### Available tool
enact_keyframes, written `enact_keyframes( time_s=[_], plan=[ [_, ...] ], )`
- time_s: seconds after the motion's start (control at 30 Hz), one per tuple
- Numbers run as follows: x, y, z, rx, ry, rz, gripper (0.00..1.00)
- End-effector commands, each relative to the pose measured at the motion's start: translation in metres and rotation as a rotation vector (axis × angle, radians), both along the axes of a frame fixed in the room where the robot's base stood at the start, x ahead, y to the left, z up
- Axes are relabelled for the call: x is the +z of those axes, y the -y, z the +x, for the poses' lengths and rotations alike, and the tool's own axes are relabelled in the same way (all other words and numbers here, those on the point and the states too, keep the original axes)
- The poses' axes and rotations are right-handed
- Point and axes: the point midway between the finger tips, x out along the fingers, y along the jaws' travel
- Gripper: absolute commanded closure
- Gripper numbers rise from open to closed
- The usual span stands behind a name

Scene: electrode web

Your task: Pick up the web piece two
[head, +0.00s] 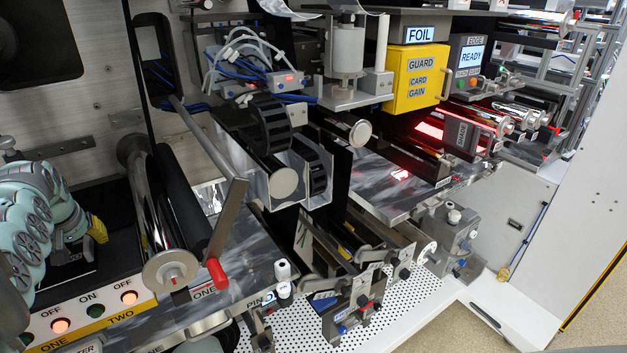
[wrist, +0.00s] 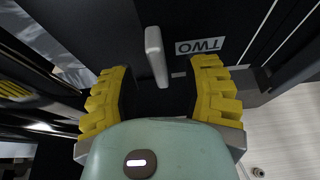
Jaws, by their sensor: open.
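My gripper (wrist: 160,85) is open in the wrist view, with its ribbed yellow fingers spread apart. A pale grey bar (wrist: 155,55) stands between and just beyond the fingertips, apart from both. A white label reading TWO (wrist: 200,46) is on the dark surface beside it, near the right finger. I cannot tell for sure which part is web piece two. In the head view my gripper's yellow finger (head: 97,228) shows at the left edge, over a black recess behind the lamp panel; the arm hides most of that spot.
The yellow lamp panel (head: 90,331) marked ONE and TWO lies in front. A steel roller (head: 150,215), a black roller (head: 183,200) and a red-tipped lever (head: 217,272) stand right of my gripper. The back wall (head: 60,110) is close behind.

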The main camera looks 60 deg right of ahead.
Motion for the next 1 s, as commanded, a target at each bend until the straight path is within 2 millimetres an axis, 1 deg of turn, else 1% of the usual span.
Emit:
enact_keyframes(
  time_s=[0.03, 0.1, 0.3, 0.5, 0.77, 0.8, 1.0],
  plan=[
    [0.000, 0.002, -0.001, -0.002, -0.003, 0.001, 0.52],
    [-0.009, 0.004, 0.000, -0.011, -0.004, 0.005, 0.52],
    [-0.020, 0.005, 0.004, -0.009, -0.005, 0.007, 0.52],
    [-0.021, 0.006, 0.008, -0.004, 0.001, 0.000, 0.52],
    [-0.022, 0.006, 0.007, -0.004, 0.001, -0.001, 0.52],
    [-0.022, 0.006, 0.007, -0.004, 0.001, -0.001, 0.50],
    [-0.022, 0.005, 0.007, -0.002, 0.000, 0.000, 0.70]
  ],
)
